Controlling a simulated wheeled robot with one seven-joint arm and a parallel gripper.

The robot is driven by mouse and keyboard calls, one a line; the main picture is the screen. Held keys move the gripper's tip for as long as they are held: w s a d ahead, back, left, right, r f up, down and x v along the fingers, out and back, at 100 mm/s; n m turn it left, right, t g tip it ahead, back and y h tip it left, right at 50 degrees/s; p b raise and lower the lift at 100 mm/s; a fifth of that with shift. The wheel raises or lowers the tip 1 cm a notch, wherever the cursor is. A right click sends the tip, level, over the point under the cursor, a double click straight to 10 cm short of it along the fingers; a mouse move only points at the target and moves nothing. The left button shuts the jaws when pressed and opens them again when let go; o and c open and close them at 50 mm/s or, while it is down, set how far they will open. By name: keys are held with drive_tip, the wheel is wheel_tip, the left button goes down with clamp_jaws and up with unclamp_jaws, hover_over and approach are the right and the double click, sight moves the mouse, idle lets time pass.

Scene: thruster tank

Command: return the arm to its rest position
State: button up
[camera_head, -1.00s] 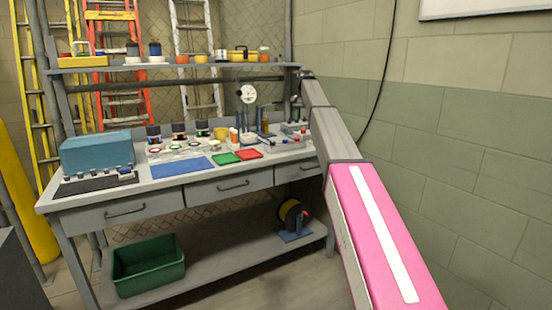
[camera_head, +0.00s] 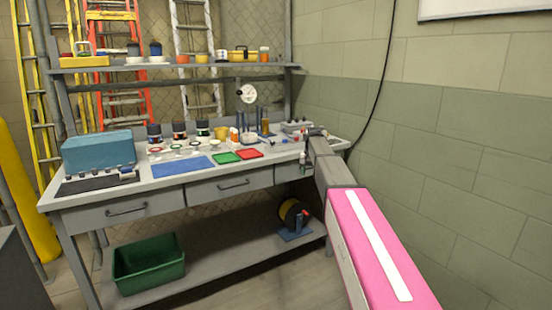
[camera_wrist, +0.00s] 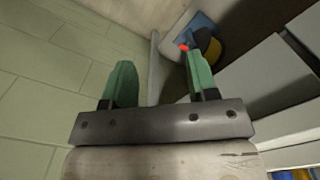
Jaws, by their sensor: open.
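My gripper (camera_wrist: 160,88) shows in the wrist view as two green fingers set wide apart, with nothing between them. It is open and empty. In the head view my arm, pink with a white stripe and grey further out, reaches from the lower right toward the right end of the workbench (camera_head: 134,191). The far end of the arm is low, at the bench's right front corner, and partly hides it. My gripper fingers are small and hard to make out there.
Drawers line the bench front. An orange-and-black reel on a blue stand (camera_head: 293,220) and a green bin (camera_head: 148,263) sit on the lower shelf. A blue box (camera_head: 97,151), mats and small containers cover the bench top. A block wall (camera_head: 460,150) stands at right.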

drive_tip(key=s+d+f+n, duration=0.1)
drive_tip(key=s+f, duration=0.7)
drive_tip(key=s, duration=0.3)
drive_tip(key=s+d+f+n, duration=0.1)
drive_tip(key=s+f, duration=0.7)
drive_tip(key=s, duration=0.4)
drive_tip(key=s+d+f+n, duration=0.1)
drive_tip(key=s+f, duration=0.7)
drive_tip(key=s, duration=0.4)
drive_tip(key=shift+s+f, duration=0.25)
drive_tip(key=shift+f, duration=0.15)
drive_tip(key=shift+o, duration=0.4)
drive_tip(key=shift+w, duration=0.1)
